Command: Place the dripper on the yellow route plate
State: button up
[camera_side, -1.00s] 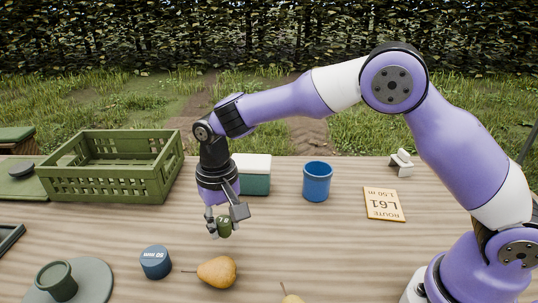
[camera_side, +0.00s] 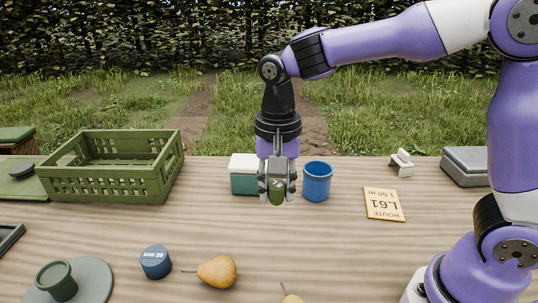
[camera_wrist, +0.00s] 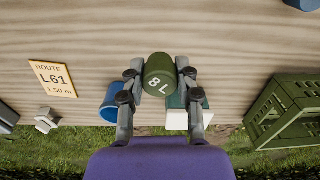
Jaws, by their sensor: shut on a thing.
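My gripper (camera_side: 277,186) is shut on a small dark green dripper (camera_side: 276,193), a cylinder. In the wrist view the dripper (camera_wrist: 160,75) sits between the two fingers and shows the marking 8 L. It is held above the table, in front of the teal box and left of the blue cup. The yellow route plate (camera_side: 384,204), marked L61 and 1.50 m, lies flat at the right of the table, apart from my gripper. In the wrist view the plate (camera_wrist: 53,78) is at the left, with nothing on it.
A blue cup (camera_side: 317,181) stands between my gripper and the plate. A teal box with a white lid (camera_side: 244,175) is behind my gripper. A white clip (camera_side: 401,163) and grey case (camera_side: 466,166) lie beyond the plate. A green crate (camera_side: 110,184) is at left; pears (camera_side: 217,271) lie in front.

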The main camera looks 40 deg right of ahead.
jog(key=s+d+m, duration=0.3)
jog(key=d+m, duration=0.2)
jog(key=d, duration=0.4)
jog(key=m, duration=0.4)
send_over(383, 202)
notch_tip(383, 202, down, 7)
jog(key=shift+a, duration=0.15)
jog(key=shift+f, duration=2.1)
jog(key=shift+f, duration=0.15)
jog(key=o, duration=0.8)
